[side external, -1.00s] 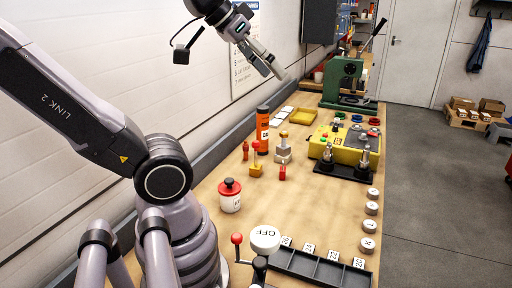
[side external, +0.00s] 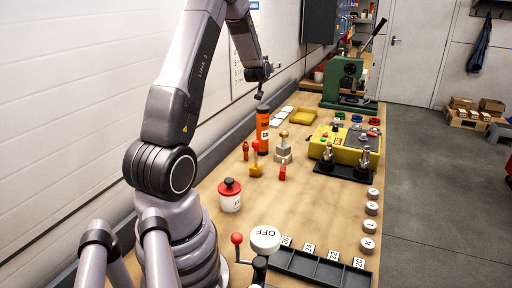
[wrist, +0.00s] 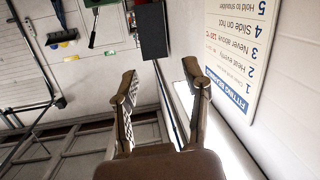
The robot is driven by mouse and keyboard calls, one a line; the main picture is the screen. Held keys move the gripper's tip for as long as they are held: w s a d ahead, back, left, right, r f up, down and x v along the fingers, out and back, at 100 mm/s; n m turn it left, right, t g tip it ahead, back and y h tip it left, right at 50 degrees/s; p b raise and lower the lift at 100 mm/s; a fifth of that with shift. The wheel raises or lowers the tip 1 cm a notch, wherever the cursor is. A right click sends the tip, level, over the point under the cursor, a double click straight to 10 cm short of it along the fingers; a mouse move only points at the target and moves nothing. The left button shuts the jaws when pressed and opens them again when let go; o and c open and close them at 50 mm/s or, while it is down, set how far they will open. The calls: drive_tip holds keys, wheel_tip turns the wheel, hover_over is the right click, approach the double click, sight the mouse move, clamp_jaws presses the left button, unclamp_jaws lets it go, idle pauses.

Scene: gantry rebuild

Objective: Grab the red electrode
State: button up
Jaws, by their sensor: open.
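Two small red upright pieces stand on the bench, one (side external: 245,150) left of the orange cylinder (side external: 262,132) and one (side external: 282,172) nearer the front. I cannot tell which is the red electrode. A yellow stand with a red ball top (side external: 256,162) is between them. My gripper is open and empty in the wrist view (wrist: 160,85), with its two fingers apart. In the side view my arm's end is above and behind the orange cylinder, near the wall; its fingers are hard to make out. No red piece shows in the wrist view.
A white jar with a red lid (side external: 230,196), a metal-and-wood stamp-like piece (side external: 283,150), and a yellow device (side external: 343,146) are on the bench. A green press (side external: 343,82) stands at the back. A wall sign (wrist: 248,55) is close in the wrist view.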

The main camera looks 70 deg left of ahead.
drive_tip(key=s+a+f, duration=0.2)
drive_tip(key=f, duration=0.5)
drive_tip(key=s+a+f, duration=0.1)
drive_tip(key=s+f, duration=0.1)
drive_tip(key=f, duration=0.6)
drive_tip(key=m, duration=0.1)
approach(245, 142)
drive_tip(key=x, duration=0.3)
drive_tip(key=shift+g, duration=0.4)
drive_tip(key=x, duration=0.7)
drive_tip(key=shift+w+a, duration=0.2)
drive_tip(key=shift+w, duration=0.15)
drive_tip(key=shift+r, duration=0.1)
clamp_jaws()
